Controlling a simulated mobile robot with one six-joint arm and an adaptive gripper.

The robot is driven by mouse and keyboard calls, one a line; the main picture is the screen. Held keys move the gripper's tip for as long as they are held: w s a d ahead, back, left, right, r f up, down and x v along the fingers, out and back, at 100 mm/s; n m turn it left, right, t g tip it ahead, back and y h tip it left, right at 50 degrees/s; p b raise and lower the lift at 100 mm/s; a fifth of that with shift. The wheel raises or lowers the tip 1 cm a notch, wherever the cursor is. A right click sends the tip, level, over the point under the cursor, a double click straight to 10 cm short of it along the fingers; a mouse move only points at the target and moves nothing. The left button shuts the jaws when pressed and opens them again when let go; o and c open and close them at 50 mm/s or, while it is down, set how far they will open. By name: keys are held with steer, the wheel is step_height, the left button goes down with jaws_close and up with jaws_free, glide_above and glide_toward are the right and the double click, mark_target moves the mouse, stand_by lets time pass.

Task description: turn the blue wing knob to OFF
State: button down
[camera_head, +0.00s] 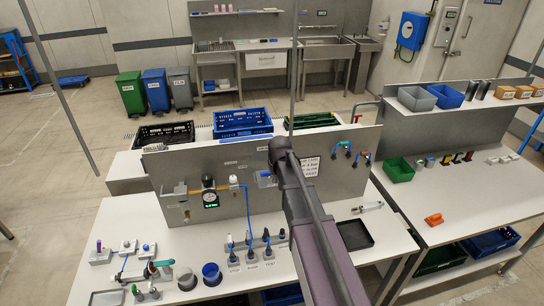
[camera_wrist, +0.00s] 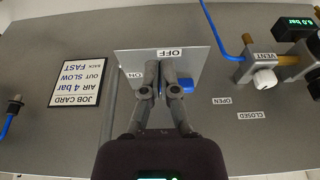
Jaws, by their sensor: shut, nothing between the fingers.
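The blue wing knob (camera_wrist: 187,86) shows in the wrist view as a small blue part just right of my gripper's fingers; the rest is hidden behind them. It sits at a light grey plate (camera_wrist: 194,62) with an OFF label (camera_wrist: 171,53) at the top edge and an ON label (camera_wrist: 135,75) at the left; the labels appear upside down. My gripper (camera_wrist: 157,70) is shut and empty, its fingertips in front of the plate. I cannot tell whether they touch the knob. In the head view the plate (camera_head: 265,179) shows left of my arm, which hides the gripper.
A job card (camera_wrist: 79,83) is on the panel left of the plate. A white VENT knob (camera_wrist: 265,79) and brass fittings stick out at the right, with a blue hose (camera_wrist: 222,35) above. On the bench below are several upright valves (camera_head: 250,247) and a black tray (camera_head: 355,234).

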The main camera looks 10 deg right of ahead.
steer(key=w+r+p, duration=0.6)
steer(key=r, duration=0.1)
steer(key=shift+w+d+r+t, duration=0.2)
steer(key=shift+d+r+t, duration=0.15)
steer(key=shift+d+t, duration=0.1)
steer(key=shift+f+b, duration=0.25)
steer(key=shift+b, duration=0.05)
steer(key=b+x, duration=0.9)
steer(key=shift+w+f, duration=0.1)
steer(key=shift+f, duration=0.15)
steer(key=shift+d, duration=0.2)
stand_by(0.6)
